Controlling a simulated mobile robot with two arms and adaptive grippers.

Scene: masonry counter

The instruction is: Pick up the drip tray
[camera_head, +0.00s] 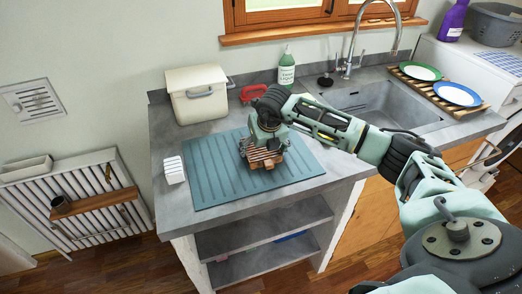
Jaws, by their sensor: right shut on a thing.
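A small brown slatted wooden piece (264,159), which looks like the drip tray, is at the right part of a ribbed teal mat (215,180) on the grey counter. My right gripper (263,143) comes down from above and is shut on it; the fingers hide its back part. I cannot tell whether it touches the mat or hangs just above it. My left gripper is not in view.
A cream lidded bin (198,100), a red handled item (253,93) and a green soap bottle (286,70) stand behind the mat. A white block (173,170) is at its left. The sink (370,103) and a plate rack (428,86) are to the right.

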